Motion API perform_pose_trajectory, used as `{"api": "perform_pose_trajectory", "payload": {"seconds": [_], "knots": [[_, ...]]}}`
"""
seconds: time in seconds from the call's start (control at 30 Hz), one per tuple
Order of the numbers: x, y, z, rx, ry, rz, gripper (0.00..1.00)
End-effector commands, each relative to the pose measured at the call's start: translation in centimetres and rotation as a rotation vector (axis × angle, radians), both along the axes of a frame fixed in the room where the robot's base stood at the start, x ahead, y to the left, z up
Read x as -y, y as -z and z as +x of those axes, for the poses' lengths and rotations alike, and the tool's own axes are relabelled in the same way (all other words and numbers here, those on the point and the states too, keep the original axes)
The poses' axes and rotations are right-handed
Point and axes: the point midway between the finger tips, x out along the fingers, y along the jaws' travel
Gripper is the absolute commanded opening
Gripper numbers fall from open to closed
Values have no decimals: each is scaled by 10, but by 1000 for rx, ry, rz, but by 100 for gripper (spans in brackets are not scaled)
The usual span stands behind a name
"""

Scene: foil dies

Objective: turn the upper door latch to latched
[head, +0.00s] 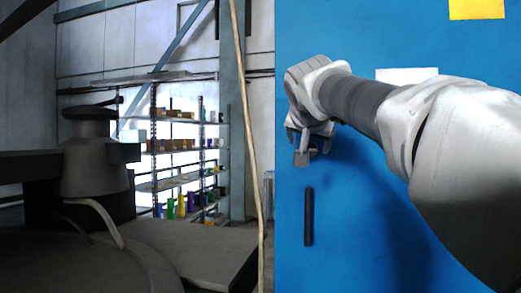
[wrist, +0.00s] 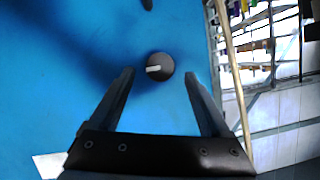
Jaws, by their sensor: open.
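The upper door latch (wrist: 160,67) is a round dark knob on a blue door (head: 345,220). Its pale pointer mark lies nearly level and reaches toward the left in the wrist view. My gripper (head: 306,150) is in front of the door's upper left part in the head view. In the wrist view my gripper (wrist: 160,76) is open, with one finger on each side of the knob and a gap on both sides. I cannot tell how far the fingertips are from the door. In the head view I cannot make out the knob near my gripper.
A black vertical bar (head: 309,216) is on the door below my gripper. A white patch (head: 407,75) and a yellow patch (head: 476,9) are on the door. Left of the door's pale edge (head: 247,130) is a room with a loaded shelf (head: 180,187) and grey machinery (head: 95,170).

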Motion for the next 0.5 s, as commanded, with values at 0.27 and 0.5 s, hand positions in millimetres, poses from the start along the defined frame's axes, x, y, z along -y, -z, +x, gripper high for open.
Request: {"api": "perform_pose_trajectory", "payload": {"seconds": [0.27,0.5], "knots": [[8,15,36,0,1,0,81],[9,17,43,1,0,0,81]]}}
